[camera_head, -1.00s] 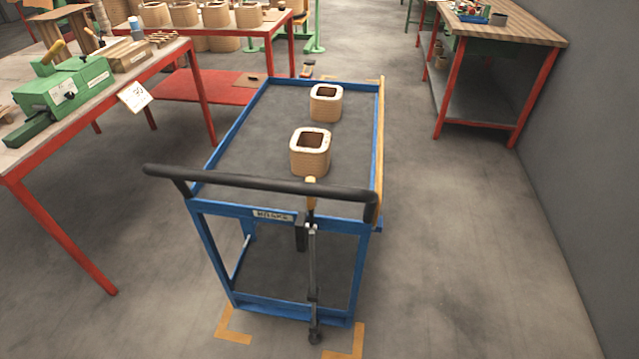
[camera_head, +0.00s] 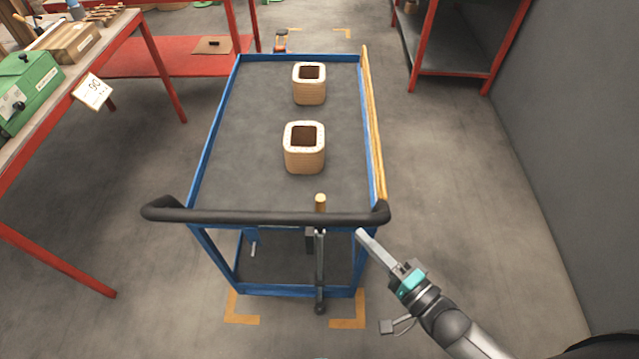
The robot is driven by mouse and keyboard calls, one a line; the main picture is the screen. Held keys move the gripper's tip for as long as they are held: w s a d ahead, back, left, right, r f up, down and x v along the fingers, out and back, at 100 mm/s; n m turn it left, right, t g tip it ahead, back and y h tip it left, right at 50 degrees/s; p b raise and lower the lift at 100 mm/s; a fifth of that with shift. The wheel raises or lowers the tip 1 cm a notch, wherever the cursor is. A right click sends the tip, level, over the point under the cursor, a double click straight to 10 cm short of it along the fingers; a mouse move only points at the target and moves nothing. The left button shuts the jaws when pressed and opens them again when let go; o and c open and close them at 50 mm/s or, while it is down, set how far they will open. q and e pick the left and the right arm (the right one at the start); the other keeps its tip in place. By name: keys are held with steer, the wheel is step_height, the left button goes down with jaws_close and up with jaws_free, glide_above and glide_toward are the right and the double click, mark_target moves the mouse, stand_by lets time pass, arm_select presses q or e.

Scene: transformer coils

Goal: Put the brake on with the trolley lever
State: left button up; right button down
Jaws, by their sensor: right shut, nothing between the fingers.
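The blue trolley (camera_head: 232,125) stands in the middle, with its black push handle (camera_head: 255,216) toward me. The brake lever (camera_head: 319,265) is a dark upright rod at the trolley's near end, with a light wooden knob (camera_head: 320,202) on top, just above the handle bar. My right gripper (camera_head: 362,236) is shut and empty. It is to the right of the lever, by the trolley's near right corner, and looks apart from the lever. My left gripper is not in view.
Two coils (camera_head: 304,148) stand on the trolley's top. Yellow corner marks (camera_head: 348,322) are on the floor around the trolley. A red-framed bench (camera_head: 40,118) with a green machine (camera_head: 25,90) is on the left. A grey wall is on the right, with clear floor before it.

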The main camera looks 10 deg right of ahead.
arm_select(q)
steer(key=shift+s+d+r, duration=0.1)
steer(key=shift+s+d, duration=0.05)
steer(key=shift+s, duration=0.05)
arm_select(e)
steer(key=shift+a+r, duration=0.3)
steer(key=shift+r, duration=0.35)
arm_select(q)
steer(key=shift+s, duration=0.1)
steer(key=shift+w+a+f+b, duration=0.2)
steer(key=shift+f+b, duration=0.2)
arm_select(e)
steer(key=x, duration=1)
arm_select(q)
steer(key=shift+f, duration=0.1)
